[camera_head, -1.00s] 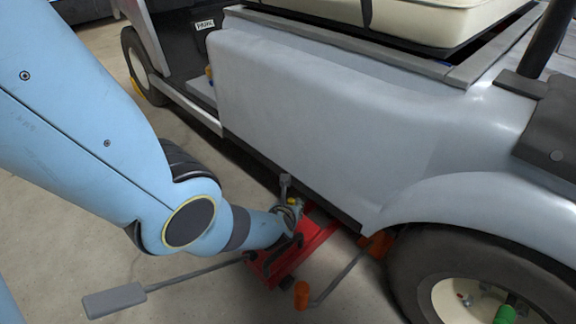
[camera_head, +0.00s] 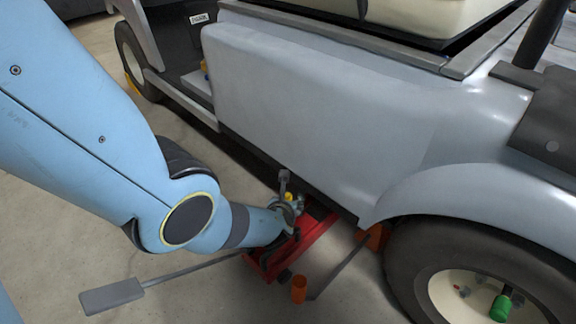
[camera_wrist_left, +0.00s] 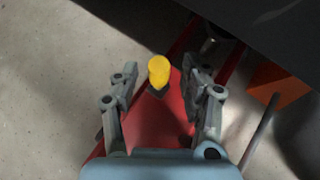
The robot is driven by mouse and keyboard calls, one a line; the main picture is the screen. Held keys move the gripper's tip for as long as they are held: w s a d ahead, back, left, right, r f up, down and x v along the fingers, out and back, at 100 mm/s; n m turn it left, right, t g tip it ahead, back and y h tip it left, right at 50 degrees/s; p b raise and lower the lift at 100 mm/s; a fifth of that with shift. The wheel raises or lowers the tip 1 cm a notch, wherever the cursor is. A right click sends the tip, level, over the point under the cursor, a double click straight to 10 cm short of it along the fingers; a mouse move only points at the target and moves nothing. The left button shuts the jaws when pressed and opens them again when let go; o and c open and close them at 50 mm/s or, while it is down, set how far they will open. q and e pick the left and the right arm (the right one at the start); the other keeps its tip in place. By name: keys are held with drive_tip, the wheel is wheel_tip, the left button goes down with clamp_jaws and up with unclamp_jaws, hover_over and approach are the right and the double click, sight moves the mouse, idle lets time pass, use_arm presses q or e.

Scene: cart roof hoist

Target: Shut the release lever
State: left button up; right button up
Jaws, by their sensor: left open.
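The release lever shows as a yellow rounded knob (camera_wrist_left: 159,70) on a dark stem over the red jack (camera_wrist_left: 150,125) in the left wrist view. In the head view the knob (camera_head: 289,196) is small, and the red jack (camera_head: 318,232) lies low beside the cart's sill. My left gripper (camera_wrist_left: 160,82) is open, with one finger on each side of the knob. A gap shows between the knob and each finger, so it is not gripped. In the head view my left gripper (camera_head: 288,207) is partly hidden by its own wrist. My right gripper is not in view.
The grey cart body (camera_head: 320,110) overhangs close behind the jack. A grey pedal (camera_head: 112,296) on a long rod sticks out left. An orange-ended rod (camera_head: 299,290) and an orange block (camera_head: 376,237) lie right, near the wheel (camera_head: 470,285). Bare floor lies in front.

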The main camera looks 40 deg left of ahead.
use_arm(q)
drive_tip(key=shift+s+r, duration=0.1)
drive_tip(key=shift+s+d+r, duration=0.2)
drive_tip(key=shift+s+r, duration=0.05)
drive_tip(key=shift+s, duration=0.2)
drive_tip(key=v, duration=1)
drive_tip(key=shift+d+r, duration=0.2)
drive_tip(key=shift+r, duration=0.1)
drive_tip(key=shift+s, duration=0.15)
